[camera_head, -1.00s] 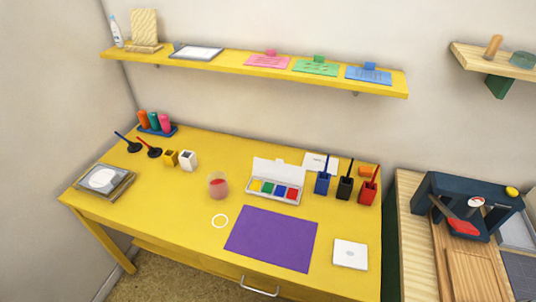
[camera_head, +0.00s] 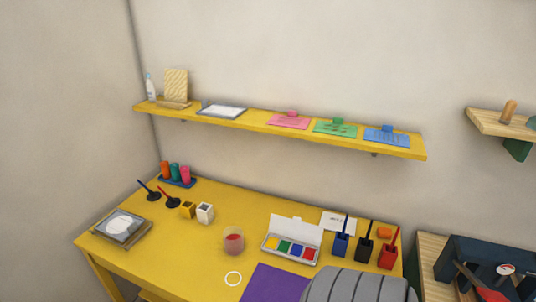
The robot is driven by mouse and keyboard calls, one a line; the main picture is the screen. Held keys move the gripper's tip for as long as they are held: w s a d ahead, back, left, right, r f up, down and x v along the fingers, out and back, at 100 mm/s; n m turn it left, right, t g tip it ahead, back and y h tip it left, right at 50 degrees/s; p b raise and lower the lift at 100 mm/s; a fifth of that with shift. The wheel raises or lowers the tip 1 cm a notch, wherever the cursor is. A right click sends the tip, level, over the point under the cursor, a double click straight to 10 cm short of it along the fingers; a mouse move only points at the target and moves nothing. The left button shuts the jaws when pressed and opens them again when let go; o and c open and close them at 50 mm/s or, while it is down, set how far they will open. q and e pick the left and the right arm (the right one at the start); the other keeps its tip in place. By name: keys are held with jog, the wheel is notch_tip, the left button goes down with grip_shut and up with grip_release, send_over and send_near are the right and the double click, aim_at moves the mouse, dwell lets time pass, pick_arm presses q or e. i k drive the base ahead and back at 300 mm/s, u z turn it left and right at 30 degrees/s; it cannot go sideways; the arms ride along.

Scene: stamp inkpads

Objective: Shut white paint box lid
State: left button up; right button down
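The white paint box (camera_head: 264,248) sits open on the yellow table. It holds yellow, green, blue and red paint squares in a row. Its white lid (camera_head: 293,231) stands raised along the back edge, leaning back, with a small tab on top. Neither gripper's fingers show. A grey ribbed part of my own body covers the bottom right of the view, in front of the box and to its right, and hides part of the table there.
Blue, black and red holders with sticks (camera_head: 341,245) stand right of the box. A glass with red contents (camera_head: 233,240) stands to its left. A purple mat (camera_head: 265,285) lies in front, partly hidden. A yellow shelf (camera_head: 270,128) hangs above.

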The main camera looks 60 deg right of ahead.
aim_at(294, 229)
jog(key=u, duration=0.05)
jog(key=k, duration=0.85)
jog(key=z, duration=0.95)
jog(key=i, duration=0.35)
jog(key=z, duration=0.05)
